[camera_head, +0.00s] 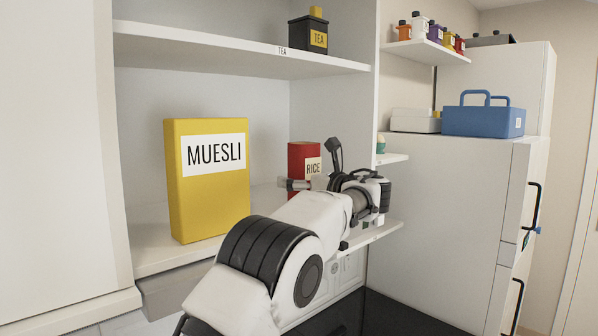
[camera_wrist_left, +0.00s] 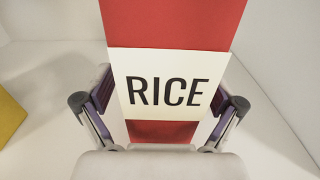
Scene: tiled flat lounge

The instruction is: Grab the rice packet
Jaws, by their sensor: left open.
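The rice packet (camera_head: 304,156) is red with a white RICE label and stands upright on the lower shelf of the cupboard. My left gripper (camera_head: 312,178) reaches in front of it and hides its lower part in the head view. In the left wrist view the packet (camera_wrist_left: 175,30) fills the middle, facing the camera. The open fingers of my left gripper (camera_wrist_left: 160,104) stand on either side of it, with small gaps seeming to show. My right gripper is not in view.
A yellow muesli box (camera_head: 209,205) stands on the same shelf (camera_head: 150,250), left of the packet. A tea tin (camera_head: 309,36) is on the shelf above. The cupboard's side wall is close on the right. A blue toolbox-like case (camera_head: 483,121) sits on the fridge.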

